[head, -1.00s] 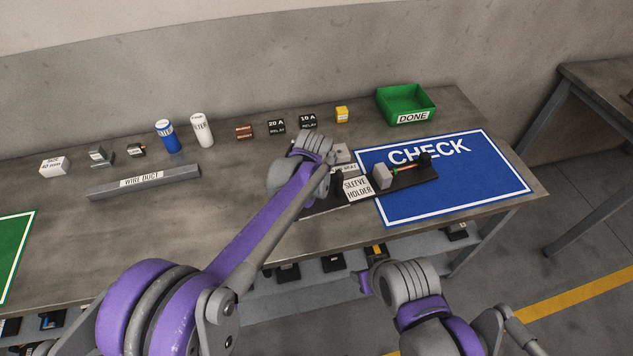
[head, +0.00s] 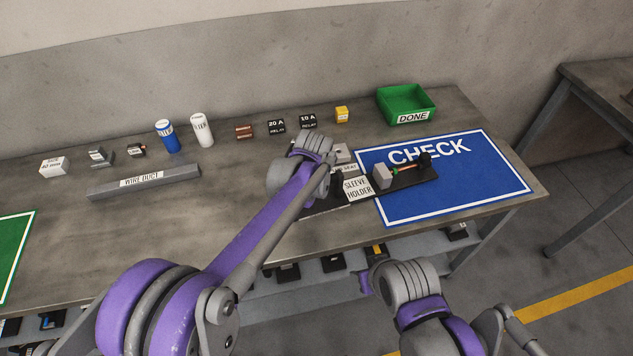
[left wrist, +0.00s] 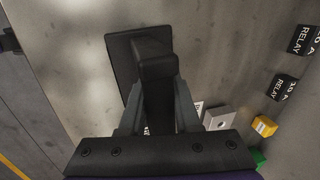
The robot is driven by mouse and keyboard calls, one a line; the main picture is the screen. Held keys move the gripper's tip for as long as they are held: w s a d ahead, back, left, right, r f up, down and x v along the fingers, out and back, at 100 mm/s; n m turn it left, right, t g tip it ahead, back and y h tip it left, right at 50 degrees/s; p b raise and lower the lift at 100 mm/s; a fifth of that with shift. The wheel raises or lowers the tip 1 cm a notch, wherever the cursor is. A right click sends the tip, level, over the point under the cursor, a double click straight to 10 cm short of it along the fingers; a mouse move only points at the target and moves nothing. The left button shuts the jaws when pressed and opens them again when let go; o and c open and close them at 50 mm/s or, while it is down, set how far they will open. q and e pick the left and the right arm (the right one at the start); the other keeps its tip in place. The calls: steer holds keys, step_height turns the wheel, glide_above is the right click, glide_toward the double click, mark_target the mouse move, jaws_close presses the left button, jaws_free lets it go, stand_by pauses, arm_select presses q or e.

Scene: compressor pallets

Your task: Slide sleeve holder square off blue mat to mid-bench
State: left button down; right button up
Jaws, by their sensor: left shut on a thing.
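The sleeve holder (head: 408,180) is a long black base with a white label, a grey block and a black post on it. Its right part lies over the blue CHECK mat (head: 490,190), and its left part reaches past the mat's left edge onto bare bench. It lies slightly askew to the mat. My left gripper (left wrist: 158,105) is shut on a black upright at the holder's left end, seen close in the left wrist view; my arm hides much of that end in the head view. My right gripper (head: 370,270) hangs before the bench's front edge, away from the holder; its jaw opening is unclear.
A small grey block (head: 342,153) stands close behind the holder. Relays (head: 308,122), a yellow block (head: 341,115) and a green DONE bin (head: 405,105) line the back. A wire duct (head: 145,182) lies left.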

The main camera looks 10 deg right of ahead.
stand_by(0.4)
arm_select(q)
steer(key=shift+s+a+b, duration=0.1)
steer(key=shift+a+b, duration=0.3)
steer(key=shift+a, duration=5.15)
steer(key=shift+s+a+f+b, duration=0.1)
steer(key=shift+a+b, duration=0.05)
steer(key=shift+a, duration=3.6)
steer(key=shift+s+a+f+b, duration=0.1)
steer(key=shift+a+b, duration=0.05)
steer(key=shift+a, duration=3.6)
steer(key=c, duration=0.9)
jaws_free()
steer(key=o, duration=0.4)
steer(key=shift+w, duration=0.15)
steer(key=shift+c, duration=0.2)
steer(key=shift+r, duration=0.1)
